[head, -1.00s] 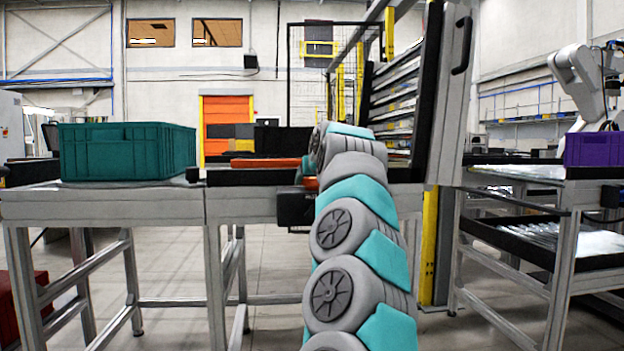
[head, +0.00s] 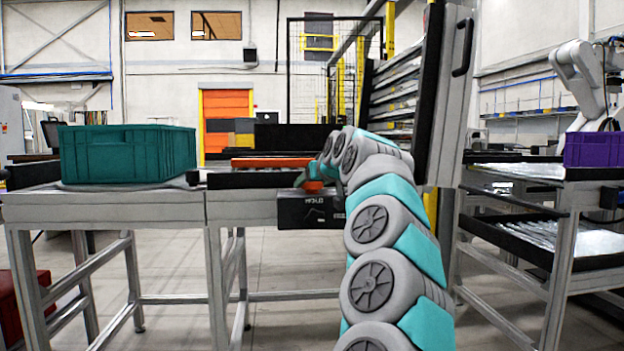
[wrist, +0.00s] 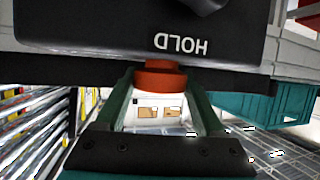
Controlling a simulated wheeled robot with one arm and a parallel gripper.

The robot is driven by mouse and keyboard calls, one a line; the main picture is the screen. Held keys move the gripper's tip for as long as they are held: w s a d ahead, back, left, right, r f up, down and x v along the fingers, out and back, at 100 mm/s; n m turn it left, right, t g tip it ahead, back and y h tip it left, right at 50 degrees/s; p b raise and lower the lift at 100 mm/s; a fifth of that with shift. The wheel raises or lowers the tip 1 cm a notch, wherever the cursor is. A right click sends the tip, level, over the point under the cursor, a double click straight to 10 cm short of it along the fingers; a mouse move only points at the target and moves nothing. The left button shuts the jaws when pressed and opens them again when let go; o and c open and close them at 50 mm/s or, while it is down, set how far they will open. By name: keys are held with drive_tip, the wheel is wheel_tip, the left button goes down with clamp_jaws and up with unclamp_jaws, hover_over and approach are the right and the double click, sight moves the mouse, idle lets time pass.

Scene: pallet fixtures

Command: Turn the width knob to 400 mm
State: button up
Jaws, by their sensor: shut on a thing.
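A black control box (head: 307,214) marked HOLD hangs at the front of the table; in the wrist view (wrist: 90,30) it appears upside down. A short orange-red cylinder (head: 313,186) sits on the box's top, beside the HOLD lettering. My gripper (wrist: 163,92) is shut on this orange-red cylinder (wrist: 160,78), one green finger on each side. A dark dial (wrist: 207,4) on the box's front is cut off by the wrist view's upper edge, and my gripper is apart from it. I cannot read any width setting.
A teal crate (head: 128,153) stands on the table (head: 100,208) at left. An orange-red bar (head: 266,162) lies behind the box. A tall slanted frame (head: 432,95) rises at right. A purple crate (head: 592,150) stands on the far-right table. The floor under the left table is mostly open.

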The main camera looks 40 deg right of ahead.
drive_tip(key=r+n+y+p, duration=0.1)
drive_tip(key=p, duration=0.2)
drive_tip(key=shift+t+y+p, duration=0.3)
drive_tip(key=n+y+p, duration=0.1)
drive_tip(key=p, duration=0.2)
drive_tip(key=shift+r+n+y, duration=0.1)
drive_tip(key=shift+n+y, duration=0.2)
drive_tip(key=y+p, duration=0.1)
drive_tip(key=n+p, duration=0.1)
drive_tip(key=p, duration=0.1)
drive_tip(key=shift+f+n+y, duration=0.3)
drive_tip(key=shift+y, duration=0.1)
drive_tip(key=n+y+p, duration=0.2)
drive_tip(key=p, duration=0.1)
drive_tip(key=shift+d+f, duration=0.15)
drive_tip(key=shift+f, duration=0.1)
drive_tip(key=shift+f+n+g+y+p, duration=0.1)
drive_tip(key=shift+n+g+y+p, duration=0.3)
drive_tip(key=shift+n+y+p, duration=0.3)
drive_tip(key=shift+n+y, duration=0.4)
drive_tip(key=shift+y, duration=0.2)
drive_tip(key=shift+n+g+y, duration=0.6)
drive_tip(key=shift+n+y, duration=0.1)
drive_tip(key=shift+y, duration=0.1)
drive_tip(key=shift+n+y, duration=0.3)
